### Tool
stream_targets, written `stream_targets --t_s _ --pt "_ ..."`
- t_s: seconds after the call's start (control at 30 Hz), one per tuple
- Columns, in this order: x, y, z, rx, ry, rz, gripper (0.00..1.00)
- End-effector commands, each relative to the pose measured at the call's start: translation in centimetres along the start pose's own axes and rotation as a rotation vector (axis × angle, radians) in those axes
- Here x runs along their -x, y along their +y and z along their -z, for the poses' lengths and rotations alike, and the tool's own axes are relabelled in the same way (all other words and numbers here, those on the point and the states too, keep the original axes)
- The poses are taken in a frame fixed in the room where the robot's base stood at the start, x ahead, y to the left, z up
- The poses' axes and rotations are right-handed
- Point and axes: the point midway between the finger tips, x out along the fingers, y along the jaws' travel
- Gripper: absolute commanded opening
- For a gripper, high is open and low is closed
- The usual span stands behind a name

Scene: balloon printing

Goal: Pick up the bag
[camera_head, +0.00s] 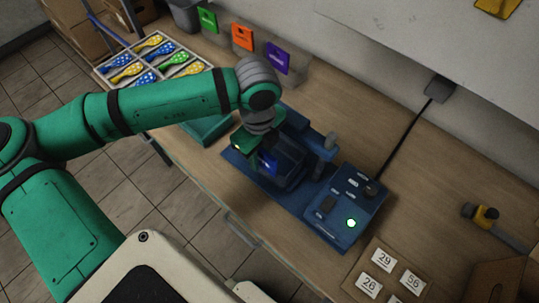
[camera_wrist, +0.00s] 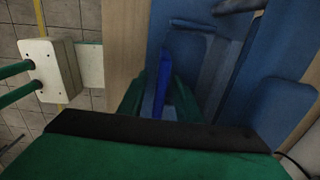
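In the wrist view, the blue thing (camera_wrist: 163,80) lies between the green fingers of my gripper (camera_wrist: 158,100). My gripper's body hides much of the fingers, so I cannot tell whether they are shut on it.
A divided tray (camera_head: 104,72) of patterned blue and yellow balloons stands at the table's left end. A control box (camera_head: 345,205) with a lit green button is right of the machine.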

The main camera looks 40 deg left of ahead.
Motion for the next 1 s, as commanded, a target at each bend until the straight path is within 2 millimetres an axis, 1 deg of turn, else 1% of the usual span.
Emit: stream_targets --t_s 0.1,0.17,0.2,0.23,0.67,1.0 --pt "0.0 0.0 0.0 0.0 0.0 0.0 0.31" --pt "0.0 0.0 0.0 -0.001 0.0 0.0 0.17" --pt "0.0 0.0 0.0 -0.001 0.0 0.0 0.07" --pt "0.0 0.0 0.0 -0.001 0.0 0.0 0.0" --pt "0.2 0.0 -0.1 0.002 0.0 0.001 0.0" --pt "2.1 -0.2 0.2 -0.007 0.0 0.002 0.0"
